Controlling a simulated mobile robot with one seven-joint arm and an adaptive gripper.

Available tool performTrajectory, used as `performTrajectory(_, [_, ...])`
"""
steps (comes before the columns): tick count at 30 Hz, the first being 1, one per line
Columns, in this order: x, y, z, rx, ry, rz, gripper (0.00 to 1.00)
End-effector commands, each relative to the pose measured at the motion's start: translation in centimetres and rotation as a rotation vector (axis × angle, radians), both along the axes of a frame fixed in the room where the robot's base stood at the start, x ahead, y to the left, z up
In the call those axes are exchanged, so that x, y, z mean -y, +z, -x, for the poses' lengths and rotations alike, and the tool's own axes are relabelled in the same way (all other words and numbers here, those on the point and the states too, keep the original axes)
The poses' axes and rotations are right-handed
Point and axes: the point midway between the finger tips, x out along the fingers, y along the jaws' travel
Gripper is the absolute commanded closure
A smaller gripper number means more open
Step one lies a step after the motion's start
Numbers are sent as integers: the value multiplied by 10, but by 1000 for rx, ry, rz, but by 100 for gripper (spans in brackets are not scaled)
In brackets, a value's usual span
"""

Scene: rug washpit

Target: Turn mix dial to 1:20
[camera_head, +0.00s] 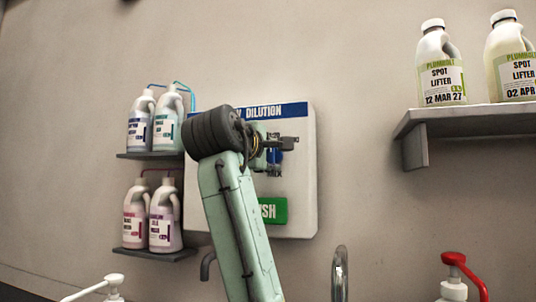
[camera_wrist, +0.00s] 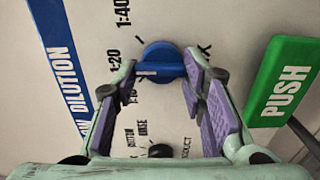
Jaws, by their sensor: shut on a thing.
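The mix dial (camera_wrist: 160,52) is a round blue knob with a raised grip bar, seen in the wrist view on the white dilution panel (camera_head: 300,200). Marks 1:40, 1:20 and a partly covered one that looks like 1:10 lie along its left side. The bar lies roughly crosswise, its left end near the 1:20 mark and the mark below; which it points at is unclear. My gripper (camera_wrist: 158,72) has its purple-padded fingers at the two ends of the bar, shut on the dial. In the head view my arm and gripper (camera_head: 276,148) cover much of the panel.
A green PUSH plate (camera_wrist: 285,80) is right of the dial in the wrist view. A small black knob (camera_wrist: 160,151) is below it. Bottle shelves (camera_head: 155,155) stand left of the panel; a shelf (camera_head: 470,121) with spot lifter bottles is at right. Pump bottles are along the bottom.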

Motion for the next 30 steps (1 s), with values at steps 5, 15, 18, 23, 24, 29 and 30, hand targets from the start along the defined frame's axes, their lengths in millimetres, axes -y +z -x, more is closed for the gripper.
performTrajectory(5, [0,0,0,-1,0,-1,55])
performTrajectory(15, [0,0,0,-1,0,-1,42])
performTrajectory(18, [0,0,0,-1,0,-1,42])
performTrajectory(23, [-3,0,8,1,0,-1,42])
performTrajectory(24, [-4,1,12,2,1,0,42])
performTrajectory(29, [-14,1,43,4,2,-1,42])
performTrajectory(30, [-17,1,51,5,2,0,42])
